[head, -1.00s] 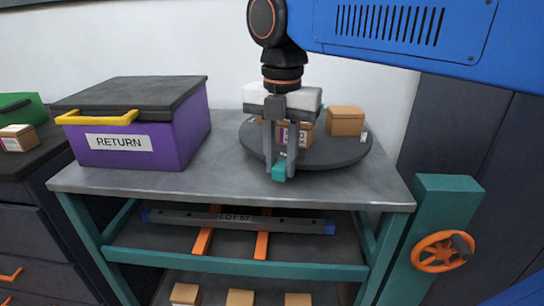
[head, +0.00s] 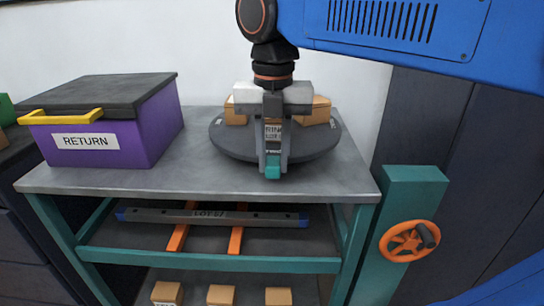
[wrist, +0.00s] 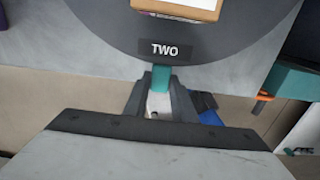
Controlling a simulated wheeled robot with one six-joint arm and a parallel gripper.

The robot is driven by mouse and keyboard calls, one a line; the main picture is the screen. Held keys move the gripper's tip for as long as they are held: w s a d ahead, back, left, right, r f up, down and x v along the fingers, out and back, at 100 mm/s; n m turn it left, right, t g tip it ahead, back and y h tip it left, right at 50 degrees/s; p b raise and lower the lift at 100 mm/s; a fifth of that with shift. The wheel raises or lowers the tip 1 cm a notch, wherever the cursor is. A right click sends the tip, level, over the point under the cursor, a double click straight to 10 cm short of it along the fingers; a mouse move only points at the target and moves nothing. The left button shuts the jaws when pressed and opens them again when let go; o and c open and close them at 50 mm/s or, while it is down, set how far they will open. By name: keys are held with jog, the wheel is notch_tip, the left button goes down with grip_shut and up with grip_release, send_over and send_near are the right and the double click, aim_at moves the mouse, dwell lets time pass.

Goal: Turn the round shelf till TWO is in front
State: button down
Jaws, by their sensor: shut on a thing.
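The round shelf (head: 236,145) is a dark disc on the grey table. The white word TWO is on a black plate (wrist: 165,50) at its rim in the wrist view. A teal knob (head: 273,173) sits at the rim just below that plate; it also shows in the wrist view (wrist: 161,78). My gripper (head: 273,163) is shut on the teal knob at the near side of the shelf, about the middle. Cardboard boxes stand on the shelf, one at the left (head: 235,112) and one at the right (head: 316,111); a labelled one is partly hidden behind my gripper.
A purple RETURN bin (head: 150,130) with a black lid and yellow handle stands left on the table (head: 190,180). A teal post with an orange handwheel (head: 408,241) is at the right. A long bar (head: 215,217) and several small boxes lie on the lower shelves.

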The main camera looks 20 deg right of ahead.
dwell(0.3)
jog(key=c, duration=1.5)
grip_release()
jog(key=shift+r, duration=0.1)
notch_tip(320, 180, up, 17)
jog(key=shift+r, duration=0.15)
